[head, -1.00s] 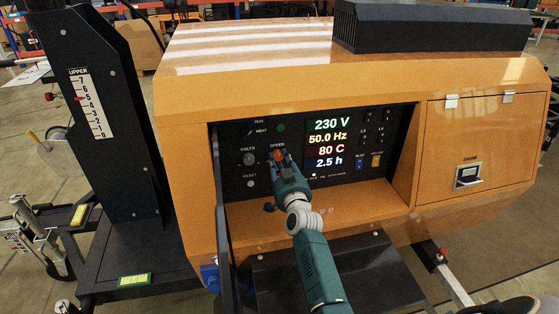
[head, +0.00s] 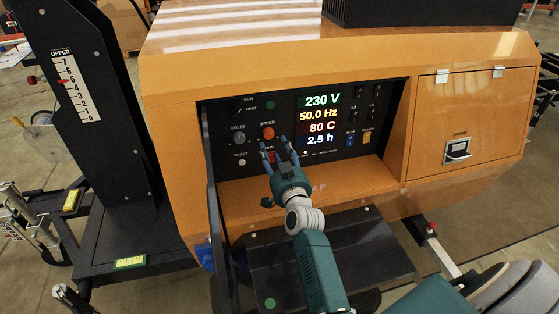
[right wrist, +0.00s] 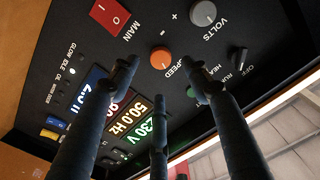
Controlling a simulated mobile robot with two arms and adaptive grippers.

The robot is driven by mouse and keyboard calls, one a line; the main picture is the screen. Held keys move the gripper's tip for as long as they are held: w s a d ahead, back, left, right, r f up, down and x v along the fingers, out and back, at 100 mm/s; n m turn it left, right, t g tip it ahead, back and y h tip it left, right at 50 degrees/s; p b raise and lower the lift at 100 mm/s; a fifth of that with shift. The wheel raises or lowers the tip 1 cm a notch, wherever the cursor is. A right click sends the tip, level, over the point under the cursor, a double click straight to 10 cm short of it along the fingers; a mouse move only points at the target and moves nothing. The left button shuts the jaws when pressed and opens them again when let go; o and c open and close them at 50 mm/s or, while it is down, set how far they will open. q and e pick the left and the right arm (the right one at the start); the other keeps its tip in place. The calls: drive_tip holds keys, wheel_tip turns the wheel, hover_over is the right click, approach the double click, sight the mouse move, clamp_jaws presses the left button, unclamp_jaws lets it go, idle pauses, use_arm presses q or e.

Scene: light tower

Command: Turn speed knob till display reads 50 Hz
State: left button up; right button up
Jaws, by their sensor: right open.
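The orange speed knob (head: 268,132) sits on the black control panel, left of the display. It shows whole in the right wrist view (right wrist: 161,57), with nothing gripping it. The display (head: 322,115) reads 230 V, 50.0 Hz, 80 C and 2.5 h. My right gripper (head: 275,148) is open and empty, its fingers spread just below the speed knob and apart from it. In the right wrist view its dark fingers (right wrist: 160,95) partly cover the display. The red main switch (right wrist: 110,12) lies near one finger. My left gripper is not in view.
The grey volts knob (head: 238,138) is left of the speed knob. The panel is recessed in the orange housing (head: 170,130), with an orange ledge below it. A black mast (head: 105,120) stands at the left. A closed orange door (head: 470,105) is at the right.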

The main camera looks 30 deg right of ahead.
drive_tip(key=v, duration=0.5)
drive_tip(key=shift+s, duration=0.2)
